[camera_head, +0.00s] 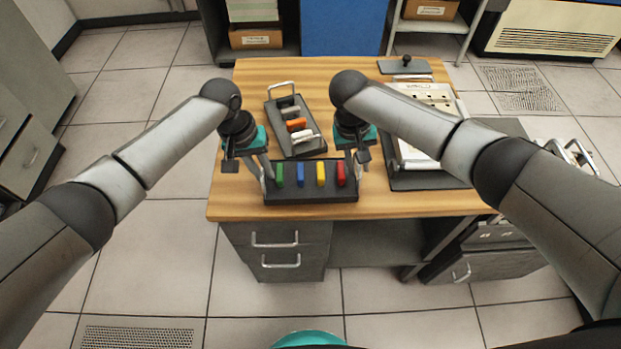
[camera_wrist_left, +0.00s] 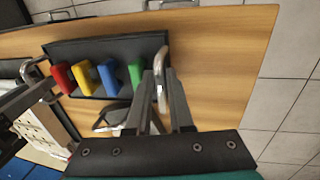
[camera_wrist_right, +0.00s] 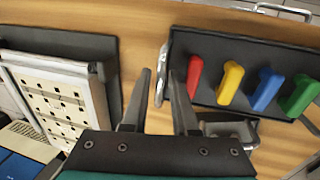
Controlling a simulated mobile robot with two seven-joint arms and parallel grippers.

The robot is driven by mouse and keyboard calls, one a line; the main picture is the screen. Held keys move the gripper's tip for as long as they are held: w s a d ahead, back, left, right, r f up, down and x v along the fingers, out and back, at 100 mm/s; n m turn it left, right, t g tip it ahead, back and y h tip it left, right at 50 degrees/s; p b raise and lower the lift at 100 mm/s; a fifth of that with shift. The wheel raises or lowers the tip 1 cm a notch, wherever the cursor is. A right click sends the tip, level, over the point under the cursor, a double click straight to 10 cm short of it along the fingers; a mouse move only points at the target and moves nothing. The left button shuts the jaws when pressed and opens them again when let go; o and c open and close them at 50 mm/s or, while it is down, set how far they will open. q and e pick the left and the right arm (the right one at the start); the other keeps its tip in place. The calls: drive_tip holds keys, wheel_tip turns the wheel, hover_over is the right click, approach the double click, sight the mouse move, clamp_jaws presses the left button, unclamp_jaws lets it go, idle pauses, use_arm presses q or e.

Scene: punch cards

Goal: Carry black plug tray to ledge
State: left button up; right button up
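The black plug tray (camera_head: 310,194) lies near the front edge of the wooden table, with green, blue, yellow and red plugs standing in a row. It has a metal handle at each end. My left gripper (camera_head: 265,178) is at the left handle; in the left wrist view the fingers (camera_wrist_left: 163,72) close in on both sides of that handle (camera_wrist_left: 162,92). My right gripper (camera_head: 358,170) is at the right handle; in the right wrist view its fingers (camera_wrist_right: 161,74) stand apart with the handle (camera_wrist_right: 161,88) between them. I cannot pick out the ledge for certain.
Behind the plug tray, a second dark tray (camera_head: 284,129) holds grey, orange and white pieces. A grey plate with a black knob (camera_head: 405,66) lies at the back right. Drawers (camera_head: 275,248) are under the table front.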

use_arm(q)
drive_tip(key=shift+c, duration=1.4)
use_arm(e)
drive_tip(key=c, duration=0.3)
use_arm(q)
clamp_jaws()
use_arm(e)
clamp_jaws()
